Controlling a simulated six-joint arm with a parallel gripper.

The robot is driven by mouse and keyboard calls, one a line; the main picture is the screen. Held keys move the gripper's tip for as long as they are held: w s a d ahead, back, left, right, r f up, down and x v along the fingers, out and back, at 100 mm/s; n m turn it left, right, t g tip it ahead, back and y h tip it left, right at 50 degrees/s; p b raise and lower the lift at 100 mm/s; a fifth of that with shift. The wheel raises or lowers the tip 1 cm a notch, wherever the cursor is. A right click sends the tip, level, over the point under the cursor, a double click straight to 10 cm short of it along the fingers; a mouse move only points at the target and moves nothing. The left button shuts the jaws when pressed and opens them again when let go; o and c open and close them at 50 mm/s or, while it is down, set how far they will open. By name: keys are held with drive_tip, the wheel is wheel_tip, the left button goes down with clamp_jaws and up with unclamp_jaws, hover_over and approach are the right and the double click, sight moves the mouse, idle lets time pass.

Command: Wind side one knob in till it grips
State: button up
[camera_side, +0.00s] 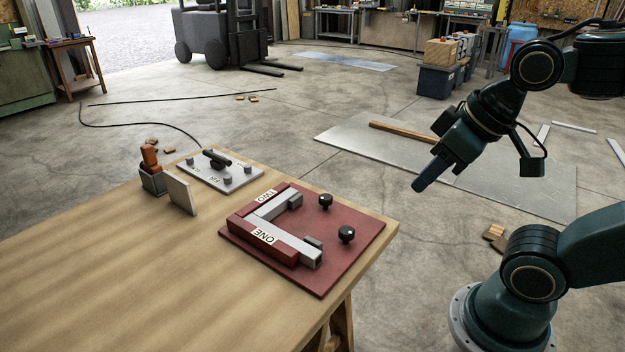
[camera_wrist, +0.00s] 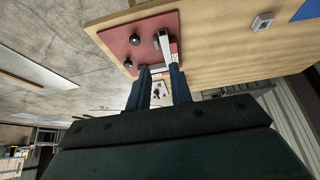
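A dark red board (camera_side: 360,240) lies on the wooden bench and carries a grey L-shaped piece (camera_side: 285,236) against red blocks labelled ONE and TWO. Two black round knobs stand on the board: the nearer knob (camera_side: 346,234), on the ONE-label side, and the farther knob (camera_side: 325,202). The wrist view also shows the red board (camera_wrist: 112,42) with both knobs. My gripper (camera_side: 420,184) hangs beyond the bench edge, right of and apart from the board. In the wrist view my gripper (camera_wrist: 160,68) has its two fingers apart with nothing between them. The knobs' threads are hidden.
A pale plate (camera_side: 243,177) with a black handle and small grey posts lies behind the board. A grey holder with an orange-topped item (camera_side: 150,160) and an upright pale panel (camera_side: 180,195) stand left.

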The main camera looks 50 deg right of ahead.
drive_tip(key=o, duration=0.7)
drive_tip(key=shift+w+d, duration=0.1)
drive_tip(key=shift+w, duration=0.25)
drive_tip(key=shift+w+d, duration=0.1)
drive_tip(key=shift+w, duration=0.25)
drive_tip(key=n+g, duration=0.6)
drive_tip(key=n, duration=0.1)
hover_over(347, 230)
wheel_tip(347, 230, down, 14)
drive_tip(key=shift+f, duration=0.1)
wheel_tip(347, 230, down, 13)
drive_tip(key=shift+f, duration=0.2)
